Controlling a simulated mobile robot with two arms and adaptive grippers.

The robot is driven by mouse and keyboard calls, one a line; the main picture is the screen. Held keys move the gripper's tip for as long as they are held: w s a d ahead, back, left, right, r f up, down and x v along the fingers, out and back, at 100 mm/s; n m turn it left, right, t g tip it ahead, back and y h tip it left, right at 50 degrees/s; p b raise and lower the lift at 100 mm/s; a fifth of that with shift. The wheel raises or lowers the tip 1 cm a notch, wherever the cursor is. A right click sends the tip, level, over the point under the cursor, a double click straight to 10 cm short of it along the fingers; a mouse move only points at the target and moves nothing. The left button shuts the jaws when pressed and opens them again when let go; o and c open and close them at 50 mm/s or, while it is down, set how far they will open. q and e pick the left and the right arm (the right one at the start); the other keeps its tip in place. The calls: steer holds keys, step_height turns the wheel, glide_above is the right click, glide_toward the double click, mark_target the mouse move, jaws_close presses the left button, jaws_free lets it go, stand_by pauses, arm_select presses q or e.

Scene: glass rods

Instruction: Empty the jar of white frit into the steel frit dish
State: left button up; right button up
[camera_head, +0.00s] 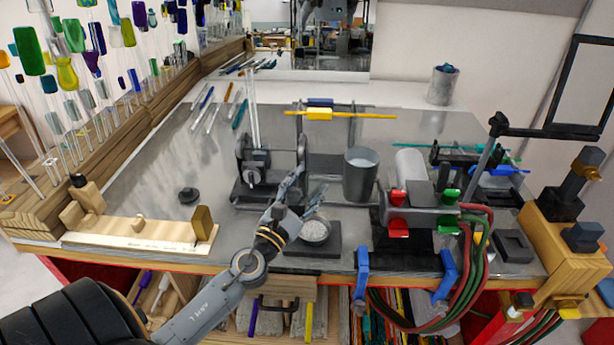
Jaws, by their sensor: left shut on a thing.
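The steel frit dish (303,240) sits on a dark square block near the bench's front edge, with pale, grainy white matter in it. My left gripper (298,190) is above and just left of the dish, its fingers pointing up and to the right. It is shut on a small clear shape, seemingly the glass jar (318,195), which looks tilted over the dish. The jar is small and partly hidden, so how much frit is in it cannot be told. My right gripper is not in view.
A grey metal cup (360,178) stands right of the jar, and a roller stand (262,180) stands behind my left gripper. A torch (424,212) with red and green hoses is to the right. A wooden board (140,232) lies front left. The bench's left middle is mostly clear.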

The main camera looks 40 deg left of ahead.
arm_select(q)
steer(key=r+n+p, duration=0.1)
steer(key=p, duration=0.1)
steer(key=shift+r+n+g+y+p, duration=0.3)
steer(key=shift+n+g, duration=0.1)
steer(key=shift+f+b, duration=0.3)
steer(key=shift+b, duration=0.35)
steer(key=shift+r+n, duration=0.1)
steer(key=shift+n, duration=0.5)
steer(key=shift+r+n+g, duration=0.3)
steer(key=shift+r, duration=0.1)
steer(key=shift+r+n+p, duration=0.25)
steer(key=shift+n+p, duration=0.2)
steer(key=shift+n, duration=0.05)
steer(key=shift+n+g+y, duration=0.3)
steer(key=shift+n+g, duration=0.1)
steer(key=shift+n, duration=0.1)
steer(key=shift+r+n, duration=0.25)
steer(key=shift+n, duration=0.35)
steer(key=shift+g, duration=0.3)
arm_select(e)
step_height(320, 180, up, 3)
arm_select(q)
steer(key=shift+f+b, duration=0.15)
steer(key=shift+b, duration=0.15)
